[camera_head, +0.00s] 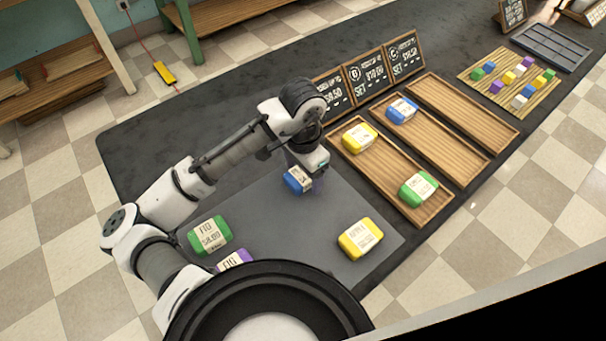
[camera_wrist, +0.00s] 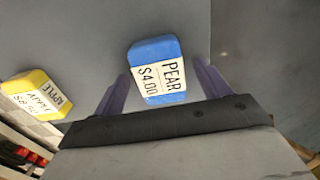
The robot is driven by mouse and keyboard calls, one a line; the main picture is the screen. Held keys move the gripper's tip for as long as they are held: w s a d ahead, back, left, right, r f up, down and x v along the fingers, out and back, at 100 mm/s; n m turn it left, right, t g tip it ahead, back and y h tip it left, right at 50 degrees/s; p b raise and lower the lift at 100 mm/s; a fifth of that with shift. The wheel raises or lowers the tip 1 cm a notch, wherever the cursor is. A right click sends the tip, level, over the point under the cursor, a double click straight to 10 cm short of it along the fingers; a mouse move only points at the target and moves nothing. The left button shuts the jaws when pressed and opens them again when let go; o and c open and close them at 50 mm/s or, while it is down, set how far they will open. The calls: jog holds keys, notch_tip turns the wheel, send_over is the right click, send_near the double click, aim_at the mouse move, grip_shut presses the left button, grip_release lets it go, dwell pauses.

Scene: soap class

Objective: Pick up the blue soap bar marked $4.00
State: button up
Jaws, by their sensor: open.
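The blue soap bar (camera_wrist: 155,52) has a white label reading PEAR $4.00 in the wrist view. It lies on the grey mat (camera_head: 272,237), and in the head view the blue bar (camera_head: 293,182) is partly hidden by my gripper. My gripper (camera_head: 305,184) is open directly above the bar. In the wrist view its two purple fingers (camera_wrist: 160,82) stand on either side of the bar's near end, with a gap showing at the left.
On the mat lie a yellow bar (camera_head: 360,238), a green bar (camera_head: 209,235) and a purple bar (camera_head: 234,260). Wooden trays (camera_head: 462,115) at the right hold other bars, including another blue one (camera_head: 402,110). Price boards (camera_head: 367,75) stand behind the trays.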

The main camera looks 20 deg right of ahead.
jog(key=c, duration=1)
jog(key=shift+c, duration=0.6)
jog(key=shift+r, duration=0.15)
